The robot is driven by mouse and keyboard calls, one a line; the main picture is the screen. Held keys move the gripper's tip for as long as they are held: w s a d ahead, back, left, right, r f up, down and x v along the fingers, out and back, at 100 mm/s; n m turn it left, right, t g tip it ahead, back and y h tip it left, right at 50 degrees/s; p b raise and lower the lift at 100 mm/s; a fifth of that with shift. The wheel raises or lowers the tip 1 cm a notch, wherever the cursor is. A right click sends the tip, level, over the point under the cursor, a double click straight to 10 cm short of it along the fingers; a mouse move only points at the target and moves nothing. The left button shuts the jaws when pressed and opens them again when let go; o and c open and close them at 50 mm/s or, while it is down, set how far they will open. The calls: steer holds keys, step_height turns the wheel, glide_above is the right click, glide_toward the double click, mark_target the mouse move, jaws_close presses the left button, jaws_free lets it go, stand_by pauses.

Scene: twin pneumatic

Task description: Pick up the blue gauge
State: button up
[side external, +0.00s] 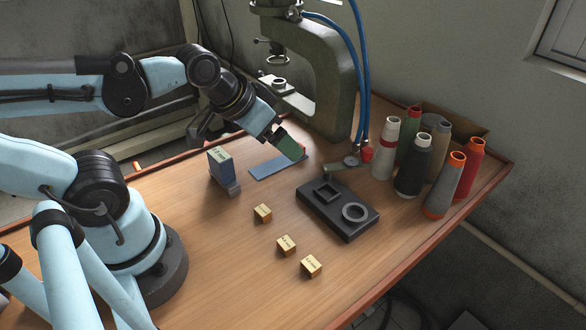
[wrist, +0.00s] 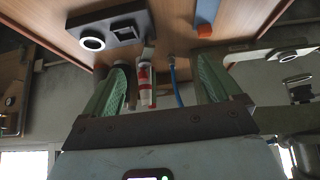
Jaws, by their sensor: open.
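A flat blue bar (side external: 270,168), which looks like the blue gauge, lies on the wooden table, with a bit of orange near its right end. In the wrist view a blue piece (wrist: 204,31) with an orange part shows at the top, beyond the fingers. My gripper (side external: 297,153) has green fingers and hangs over the right end of the bar in the side view, hiding part of it. In the wrist view my gripper (wrist: 162,75) has its two fingers spread wide, with nothing held between them.
A dark fixture (side external: 325,215) with a square and a ring is in front. A blue block (side external: 220,163) stands left on a grey piece. Three small brass cubes (side external: 286,245) lie nearer. Thread cones (side external: 412,165) stand right; a press (side external: 335,75) stands behind with blue hoses.

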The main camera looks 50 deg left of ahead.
steer(key=shift+a, duration=0.1)
steer(key=r+g, duration=0.1)
steer(key=g, duration=0.6)
glide_above(219, 154)
steer(key=shift+w+a+r+n, duration=0.1)
steer(key=shift+w+r+n, duration=0.1)
steer(key=shift+w+n, duration=0.15)
steer(key=shift+s+f, duration=0.15)
step_height(219, 154, down, 6)
steer(key=shift+f, duration=0.1)
steer(key=shift+s+f, duration=0.15)
steer(key=shift+f, duration=2.6)
steer(key=c, duration=1.2)
